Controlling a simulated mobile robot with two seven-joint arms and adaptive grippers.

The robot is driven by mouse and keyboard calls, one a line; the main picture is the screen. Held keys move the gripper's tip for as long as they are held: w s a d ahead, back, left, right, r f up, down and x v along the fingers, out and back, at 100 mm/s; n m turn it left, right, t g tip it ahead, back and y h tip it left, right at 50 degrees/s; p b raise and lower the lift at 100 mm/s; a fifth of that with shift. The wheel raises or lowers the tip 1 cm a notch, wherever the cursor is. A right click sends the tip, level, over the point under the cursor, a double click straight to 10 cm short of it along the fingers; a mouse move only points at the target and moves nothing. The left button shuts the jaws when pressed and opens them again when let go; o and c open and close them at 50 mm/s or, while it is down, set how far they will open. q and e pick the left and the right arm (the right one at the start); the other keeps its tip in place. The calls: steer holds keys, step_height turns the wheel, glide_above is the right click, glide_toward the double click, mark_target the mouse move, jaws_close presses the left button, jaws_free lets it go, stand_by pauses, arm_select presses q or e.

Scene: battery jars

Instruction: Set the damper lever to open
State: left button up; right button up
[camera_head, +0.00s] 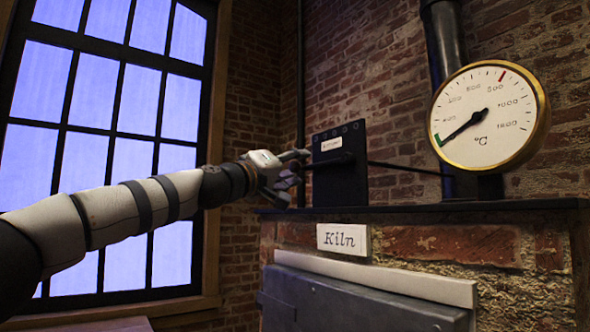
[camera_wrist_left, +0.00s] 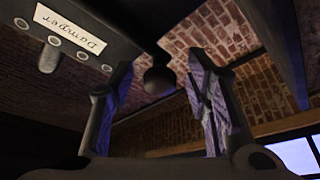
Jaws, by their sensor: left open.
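The damper plate (camera_head: 341,188) is a dark upright panel with a white label and several holes along its top edge, standing on the kiln top. The plate also shows in the left wrist view (camera_wrist_left: 128,22), its label reading "Damper". The dark damper lever (camera_head: 328,162) sticks out of the plate toward the left. Its round dark knob (camera_wrist_left: 158,80) shows in the left wrist view. My left gripper (camera_head: 288,176) is open at the lever's end, its two fingers on either side of the knob, with gaps visible. The lever's marked position cannot be read. My right gripper is out of view.
The brick kiln (camera_head: 440,246) with its "Kiln" sign (camera_head: 343,238) stands below. A round temperature gauge (camera_head: 489,115) sits at the right, before a dark pipe (camera_head: 443,45). A thin rod (camera_head: 404,168) runs from plate to pipe. A window (camera_head: 110,110) is at left.

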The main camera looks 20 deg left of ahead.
arm_select(q)
steer(key=shift+r, duration=0.1)
jaws_close()
